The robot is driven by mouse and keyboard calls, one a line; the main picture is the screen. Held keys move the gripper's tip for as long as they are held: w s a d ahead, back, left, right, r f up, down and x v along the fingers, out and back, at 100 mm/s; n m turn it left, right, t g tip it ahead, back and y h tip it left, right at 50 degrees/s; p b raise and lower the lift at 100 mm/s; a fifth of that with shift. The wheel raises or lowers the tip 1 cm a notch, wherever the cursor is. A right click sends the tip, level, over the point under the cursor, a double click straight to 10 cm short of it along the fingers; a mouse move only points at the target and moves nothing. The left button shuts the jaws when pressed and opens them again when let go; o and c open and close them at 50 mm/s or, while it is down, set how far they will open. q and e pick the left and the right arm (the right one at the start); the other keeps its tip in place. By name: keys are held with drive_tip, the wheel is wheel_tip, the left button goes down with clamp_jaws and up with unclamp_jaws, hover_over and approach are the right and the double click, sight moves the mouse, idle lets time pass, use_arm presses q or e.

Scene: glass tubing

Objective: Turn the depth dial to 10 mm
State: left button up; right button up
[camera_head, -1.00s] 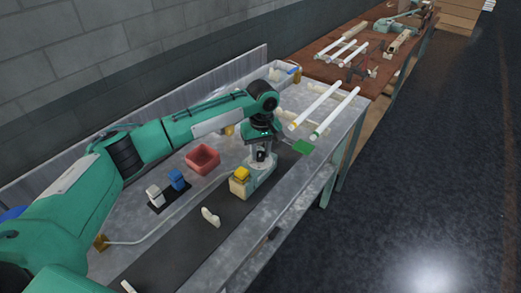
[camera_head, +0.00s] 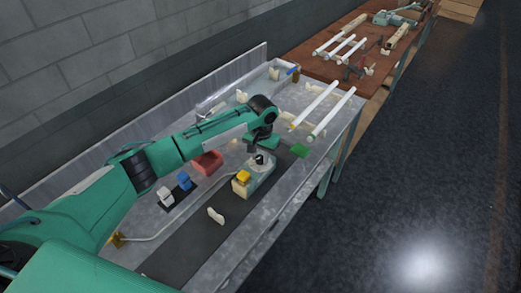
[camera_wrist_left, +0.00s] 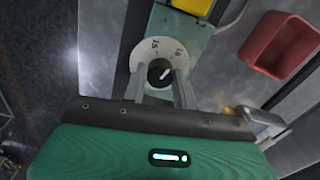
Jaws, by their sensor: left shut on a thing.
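The depth dial is a dark round knob (camera_wrist_left: 160,73) on a white scale disc (camera_wrist_left: 140,52), seen in the left wrist view. Marks that look like 15 and 10 show at the disc's far edge. A pale mark on the knob slants toward the upper right. My left gripper (camera_wrist_left: 160,86) has its two fingers on either side of the knob and is shut on it. In the head view the dial's pale green-grey device (camera_head: 262,180), with a yellow block (camera_head: 243,177) at its front, stands on the bench. My right gripper is not in view.
A red bin (camera_head: 207,162) sits beyond my left arm, partly hidden by it. Blue (camera_head: 184,180) and white (camera_head: 165,196) blocks stand on a dark pad. White tubes (camera_head: 330,115) lie at the far end. A dark mat (camera_head: 190,243) in front holds a small pale piece.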

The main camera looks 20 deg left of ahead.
sight(262, 158)
use_arm(q)
drive_tip(key=shift+r+m+p, duration=0.1)
drive_tip(key=shift+m+p, duration=0.45)
drive_tip(key=shift+m, duration=0.55)
drive_tip(key=o, duration=1)
drive_tip(key=shift+c, duration=0.2)
drive_tip(key=shift+r, duration=0.35)
wheel_tip(262, 158, up, 13)
drive_tip(key=b, duration=0.4)
drive_tip(key=shift+d, duration=0.2)
drive_tip(key=shift+s, duration=0.1)
